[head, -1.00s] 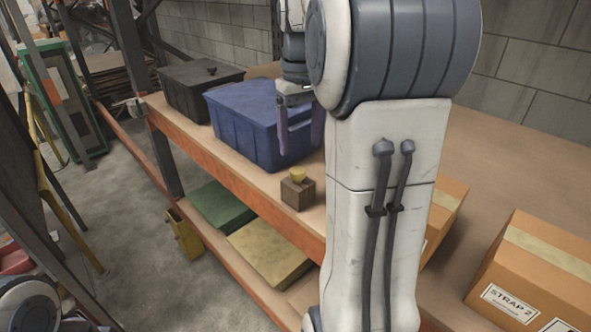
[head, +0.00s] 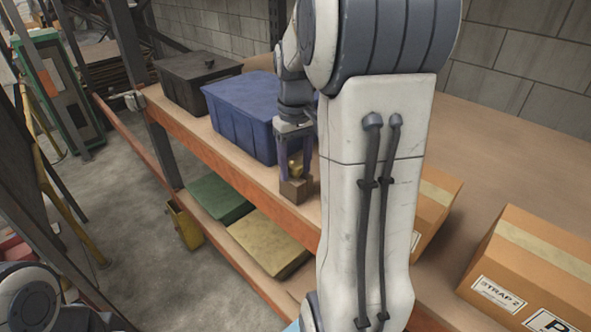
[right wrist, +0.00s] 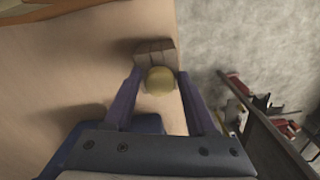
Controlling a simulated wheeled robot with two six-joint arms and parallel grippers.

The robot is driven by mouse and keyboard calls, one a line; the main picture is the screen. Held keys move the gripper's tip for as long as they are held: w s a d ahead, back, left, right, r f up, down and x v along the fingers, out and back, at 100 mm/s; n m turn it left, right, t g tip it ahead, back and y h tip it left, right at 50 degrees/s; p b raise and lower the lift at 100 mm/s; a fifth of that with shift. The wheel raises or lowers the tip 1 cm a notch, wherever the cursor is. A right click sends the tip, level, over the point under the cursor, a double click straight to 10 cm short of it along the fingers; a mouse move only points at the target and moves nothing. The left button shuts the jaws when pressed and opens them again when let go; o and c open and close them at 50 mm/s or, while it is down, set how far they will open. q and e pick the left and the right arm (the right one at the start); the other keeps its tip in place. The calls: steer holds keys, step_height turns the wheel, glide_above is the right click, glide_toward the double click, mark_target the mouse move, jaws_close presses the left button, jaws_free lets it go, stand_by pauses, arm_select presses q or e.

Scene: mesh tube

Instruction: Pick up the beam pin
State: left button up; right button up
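A small yellow pin with a rounded head, which looks like the beam pin (head: 295,167), stands in a brown block (head: 296,190) near the shelf's front edge. In the right wrist view the pin's head (right wrist: 160,80) and the block (right wrist: 153,50) show between and just beyond the fingertips. My right gripper (head: 295,172) points down over the block, with one purple finger on each side of the pin. Its fingers (right wrist: 160,73) are apart, with small gaps to the pin's head. My left gripper is not in view.
A blue bin (head: 240,120) stands just behind and left of the gripper, with a black lidded bin (head: 195,85) beyond it. Cardboard boxes (head: 535,265) stand at the right. The orange shelf beam (head: 225,185) edges the shelf. Green and yellow flat items lie below.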

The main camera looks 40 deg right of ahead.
jaws_close()
steer(key=shift+r, duration=0.15)
